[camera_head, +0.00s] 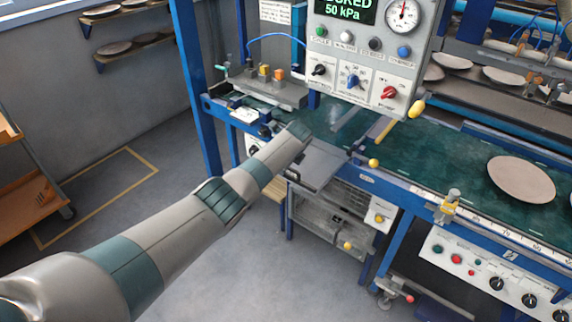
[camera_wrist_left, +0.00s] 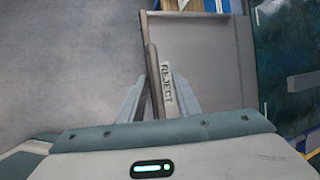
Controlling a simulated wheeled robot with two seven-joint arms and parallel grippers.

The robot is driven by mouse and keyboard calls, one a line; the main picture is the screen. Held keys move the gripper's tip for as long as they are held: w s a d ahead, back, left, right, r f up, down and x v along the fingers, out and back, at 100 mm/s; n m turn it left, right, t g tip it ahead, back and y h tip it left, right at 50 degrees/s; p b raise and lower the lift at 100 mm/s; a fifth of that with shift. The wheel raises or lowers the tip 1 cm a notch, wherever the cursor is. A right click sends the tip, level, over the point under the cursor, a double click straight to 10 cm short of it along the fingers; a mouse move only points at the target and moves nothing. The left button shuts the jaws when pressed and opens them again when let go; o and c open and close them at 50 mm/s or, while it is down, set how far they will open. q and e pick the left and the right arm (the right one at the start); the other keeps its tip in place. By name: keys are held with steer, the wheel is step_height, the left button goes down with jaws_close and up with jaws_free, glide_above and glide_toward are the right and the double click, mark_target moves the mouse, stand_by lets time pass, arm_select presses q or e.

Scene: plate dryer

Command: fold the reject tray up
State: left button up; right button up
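The grey reject tray (camera_wrist_left: 205,50) is a shallow, rimmed plate, with a white REJECT label (camera_wrist_left: 167,84) by its left edge in the wrist view. In the head view the tray (camera_head: 318,165) hangs out roughly level beside the green conveyor, below the control box. My left gripper (camera_wrist_left: 160,84) is open, its two fingers on either side of the tray's left rim. The left finger looks close to the rim; a gap with the label shows before the right finger. In the head view my left arm hides the fingers. My right gripper is in neither view.
The green conveyor (camera_head: 450,165) carries a round plate (camera_head: 521,179) at right. The control box (camera_head: 368,50) hangs above the tray. A wire-mesh cabinet (camera_head: 325,215) stands below it. An orange-shelved cart (camera_head: 25,190) is at far left. The floor between is clear.

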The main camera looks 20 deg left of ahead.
arm_select(q)
steer(key=shift+s+d+r, duration=0.1)
steer(key=shift+s+d+r, duration=0.1)
steer(key=shift+s+r, duration=0.1)
steer(key=shift+r, duration=0.25)
steer(key=b+v, duration=0.2)
steer(key=v, duration=1.4)
